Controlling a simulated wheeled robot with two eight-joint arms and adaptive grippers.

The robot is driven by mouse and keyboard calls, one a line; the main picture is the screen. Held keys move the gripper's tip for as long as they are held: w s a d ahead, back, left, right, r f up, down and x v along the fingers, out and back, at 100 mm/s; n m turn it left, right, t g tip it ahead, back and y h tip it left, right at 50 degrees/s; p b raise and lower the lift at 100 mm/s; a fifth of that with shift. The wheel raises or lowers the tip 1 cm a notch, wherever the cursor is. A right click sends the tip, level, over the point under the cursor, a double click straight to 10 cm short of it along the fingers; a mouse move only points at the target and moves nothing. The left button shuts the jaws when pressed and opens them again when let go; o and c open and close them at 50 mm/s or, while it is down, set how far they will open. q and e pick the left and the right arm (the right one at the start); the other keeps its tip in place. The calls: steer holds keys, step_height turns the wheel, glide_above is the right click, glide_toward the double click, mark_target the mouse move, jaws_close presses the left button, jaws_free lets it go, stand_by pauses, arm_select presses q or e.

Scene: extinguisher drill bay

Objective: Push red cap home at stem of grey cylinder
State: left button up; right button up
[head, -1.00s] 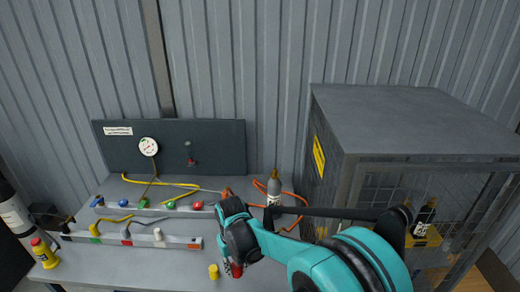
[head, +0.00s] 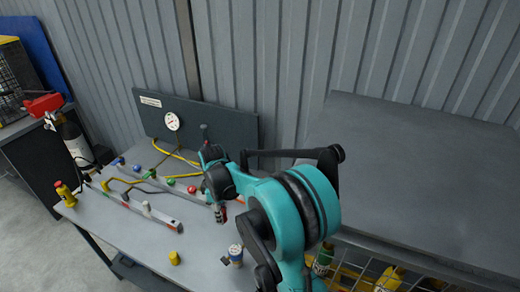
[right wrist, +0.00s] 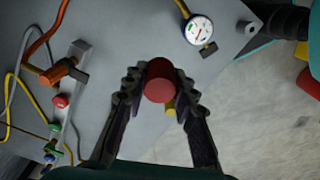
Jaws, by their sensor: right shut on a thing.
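In the right wrist view the round red cap (right wrist: 160,82) sits between the fingers of my right gripper (right wrist: 158,95), which is shut on it. In the head view the right gripper (head: 220,212) hangs over the bench with red showing at its tips; my teal arm covers much around it. The grey cylinder cannot be made out now; my arm may hide it. No contact between cap and stem can be seen. My left gripper is not in view.
The bench (head: 125,232) holds a rail with coloured knobs, a dark panel with a gauge (head: 172,122), and a yellow cap (head: 175,258) near the front edge. A loose dial gauge (right wrist: 198,28) lies near the bench edge. A caged cabinet (head: 400,170) stands right.

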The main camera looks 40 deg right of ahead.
steer(key=d+r+n+p, duration=0.3)
steer(key=d+r+n, duration=0.1)
steer(key=d+n, duration=0.1)
steer(key=w+d+r+n+p, duration=0.1)
steer(key=d+r+n+p, duration=0.2)
steer(key=d+n, duration=0.2)
steer(key=w+d+r+n+p, duration=0.1)
steer(key=d+r+n+p, duration=0.3)
steer(key=d, duration=0.4)
steer(key=shift+w+d+r+n, duration=0.25)
steer(key=shift+r+n, duration=0.05)
steer(key=shift+n, duration=0.2)
steer(key=shift+d+r+n, duration=0.1)
steer(key=shift+d+n, duration=0.1)
steer(key=shift+n, duration=0.1)
steer(key=shift+f+b, duration=1.1)
steer(key=shift+f, duration=0.9)
steer(key=shift+d+f+b, duration=0.1)
steer(key=shift+f+b, duration=0.2)
steer(key=shift+b, duration=0.1)
steer(key=shift+f, duration=0.2)
steer(key=shift+f+b, duration=0.85)
steer(key=shift+f, duration=0.05)
steer(key=shift+f+b, duration=0.7)
steer(key=shift+f, duration=0.15)
